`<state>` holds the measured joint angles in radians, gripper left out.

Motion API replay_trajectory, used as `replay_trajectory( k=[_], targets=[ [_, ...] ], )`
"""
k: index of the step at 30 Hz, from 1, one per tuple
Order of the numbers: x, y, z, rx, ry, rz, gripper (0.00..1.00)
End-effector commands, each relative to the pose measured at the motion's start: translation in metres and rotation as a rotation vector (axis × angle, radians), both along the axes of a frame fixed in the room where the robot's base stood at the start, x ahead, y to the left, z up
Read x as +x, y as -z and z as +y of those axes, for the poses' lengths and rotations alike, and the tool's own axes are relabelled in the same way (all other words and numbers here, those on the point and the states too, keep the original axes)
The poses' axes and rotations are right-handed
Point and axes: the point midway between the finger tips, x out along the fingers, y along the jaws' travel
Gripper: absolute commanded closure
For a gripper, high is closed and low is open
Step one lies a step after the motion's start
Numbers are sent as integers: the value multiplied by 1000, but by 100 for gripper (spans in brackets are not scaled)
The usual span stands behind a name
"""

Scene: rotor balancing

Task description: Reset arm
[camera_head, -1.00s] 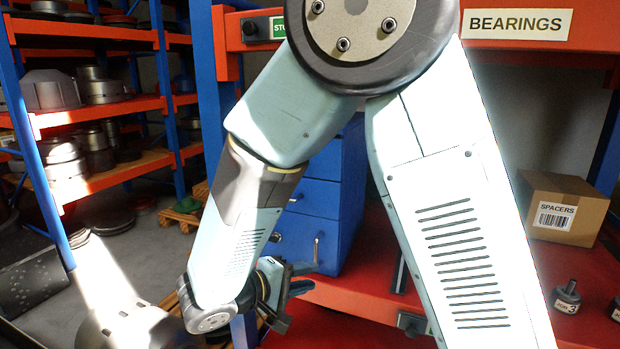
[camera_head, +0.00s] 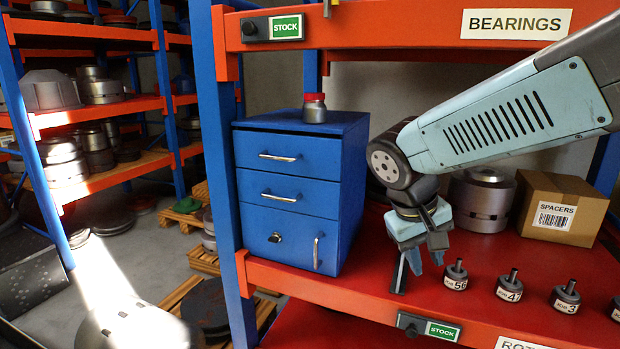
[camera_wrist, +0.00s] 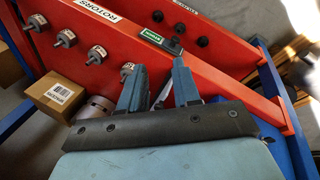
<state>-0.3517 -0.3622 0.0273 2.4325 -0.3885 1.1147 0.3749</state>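My gripper (camera_head: 425,260) hangs fingers-down over the red lower shelf, near its front edge, left of the row of rotors. In the wrist view my gripper (camera_wrist: 160,64) shows its two blue fingers apart, with no held part visible. A small rotor marked 56 (camera_head: 455,275) stands just right of my gripper, apart from it. Rotor 4 (camera_head: 510,287) and rotor 3 (camera_head: 566,297) stand farther right.
A blue drawer cabinet (camera_head: 285,205) with a red-lidded jar (camera_head: 315,108) on top stands left. A cardboard spacers box (camera_head: 562,207) and a metal cylinder (camera_head: 482,200) stand behind the rotors. The upper shelf (camera_head: 400,30) lies above.

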Motion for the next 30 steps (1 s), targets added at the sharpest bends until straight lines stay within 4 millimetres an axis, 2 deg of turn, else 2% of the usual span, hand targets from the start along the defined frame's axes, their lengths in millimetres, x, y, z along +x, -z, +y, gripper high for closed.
replay_trajectory(
  k=[6, 15, 21, 30],
  targets=[
    [-20, -23, -20, 187, 56, -127, 68],
    [-40, -53, -35, 349, 89, -333, 68],
    [-45, -62, -35, 380, 92, -394, 68],
    [-45, -62, -36, 383, 92, -397, 68]
  ],
)
